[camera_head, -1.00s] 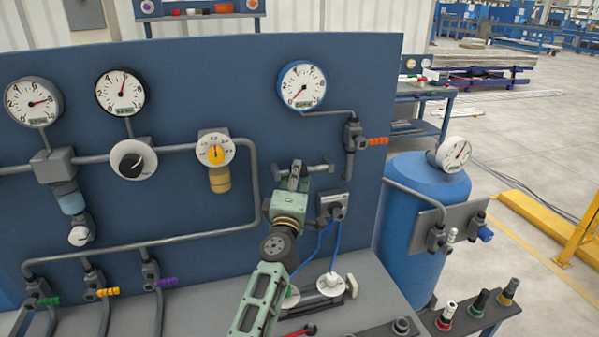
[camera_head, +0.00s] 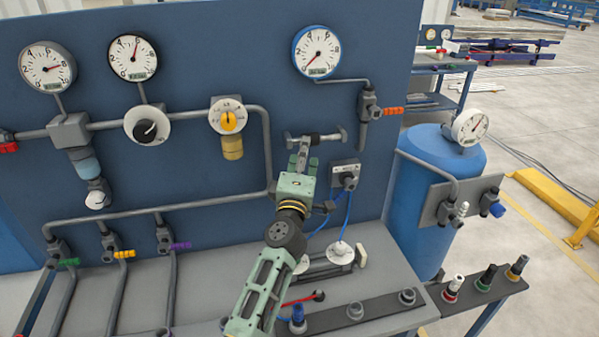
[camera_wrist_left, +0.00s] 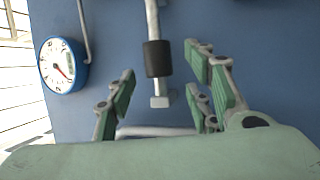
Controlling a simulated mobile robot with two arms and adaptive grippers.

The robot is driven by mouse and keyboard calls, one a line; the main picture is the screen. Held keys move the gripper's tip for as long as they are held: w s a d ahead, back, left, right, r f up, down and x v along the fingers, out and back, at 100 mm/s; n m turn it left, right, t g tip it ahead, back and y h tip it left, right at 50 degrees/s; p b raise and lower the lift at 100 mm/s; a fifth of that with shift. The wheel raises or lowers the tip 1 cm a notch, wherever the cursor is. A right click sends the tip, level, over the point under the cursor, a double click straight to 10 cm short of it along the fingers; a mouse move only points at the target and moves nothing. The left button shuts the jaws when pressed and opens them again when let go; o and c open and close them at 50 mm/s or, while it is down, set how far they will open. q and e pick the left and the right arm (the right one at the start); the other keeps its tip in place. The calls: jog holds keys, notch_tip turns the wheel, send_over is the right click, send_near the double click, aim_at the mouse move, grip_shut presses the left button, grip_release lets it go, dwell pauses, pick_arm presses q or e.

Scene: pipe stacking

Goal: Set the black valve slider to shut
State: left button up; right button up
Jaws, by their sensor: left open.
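The black slider (camera_wrist_left: 157,58) is a dark sleeve around a pale grey tube in the left wrist view. A light grey end piece (camera_wrist_left: 159,101) is at the tube's near end. My left gripper (camera_wrist_left: 162,75) is open, with its green fingers on either side of the sleeve and no clear contact. In the head view the grey valve tube (camera_head: 332,137) lies nearly level on the blue panel. My left gripper (camera_head: 302,157) is just below and in front of it and partly hides it, so the sleeve is hard to make out there. My right gripper is out of view.
A grey box with a black knob (camera_head: 346,178) and blue hoses is just right of my gripper. A blue-rimmed gauge (camera_head: 318,51) is above, and an orange-handled valve (camera_head: 390,111) is to the right. The grey bench (camera_head: 210,290) below holds fittings.

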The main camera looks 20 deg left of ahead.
pick_arm(q)
jog(key=v, duration=0.8)
jog(key=shift+a, duration=0.1)
